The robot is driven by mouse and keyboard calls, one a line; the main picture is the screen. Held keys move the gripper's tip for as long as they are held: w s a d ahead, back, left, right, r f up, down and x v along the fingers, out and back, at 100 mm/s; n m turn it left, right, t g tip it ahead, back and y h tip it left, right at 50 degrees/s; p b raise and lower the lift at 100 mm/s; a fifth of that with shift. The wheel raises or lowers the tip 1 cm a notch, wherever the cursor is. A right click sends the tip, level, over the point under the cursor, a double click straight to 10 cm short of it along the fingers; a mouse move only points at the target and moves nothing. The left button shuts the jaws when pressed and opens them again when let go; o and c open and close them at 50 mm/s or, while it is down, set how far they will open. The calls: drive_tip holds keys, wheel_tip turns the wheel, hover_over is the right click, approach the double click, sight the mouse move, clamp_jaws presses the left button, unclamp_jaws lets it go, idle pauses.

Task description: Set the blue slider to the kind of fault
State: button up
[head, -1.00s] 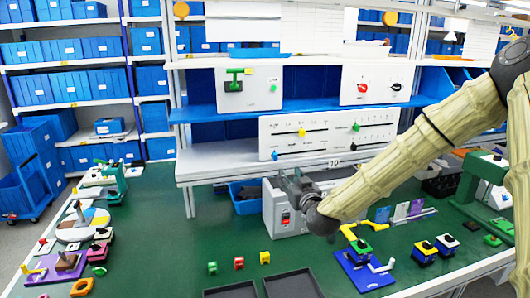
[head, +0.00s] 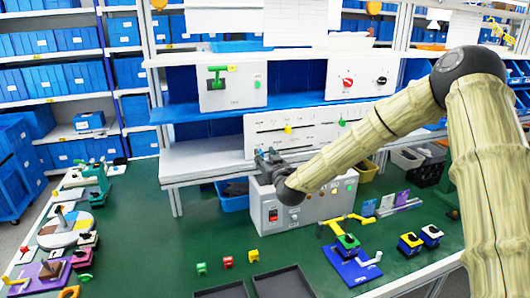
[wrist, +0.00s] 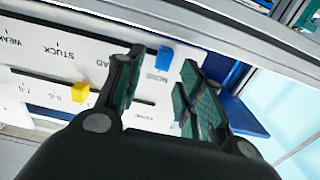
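The white slider panel (head: 315,122) stands on the bench shelf, with several slots and scale marks. The blue slider (wrist: 164,58) shows in the wrist view, near a label that is partly hidden. The words WEAK and STUCK are printed to its left, followed by a word ending in AD. My gripper (wrist: 160,66) is open, its two green-padded fingers to either side of the blue slider in the picture; contact cannot be told. In the head view my gripper (head: 268,156) is at the panel's lower left and hides the blue slider.
A yellow slider (wrist: 80,92) sits on another slot, left of my gripper in the wrist view. A green slider (head: 341,122) is further right on the panel. A grey box (head: 300,208) with a red switch stands below my forearm.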

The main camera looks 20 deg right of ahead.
drive_tip(key=shift+w, duration=1)
drive_tip(key=shift+a, duration=0.1)
drive_tip(key=shift+c, duration=0.5)
clamp_jaws()
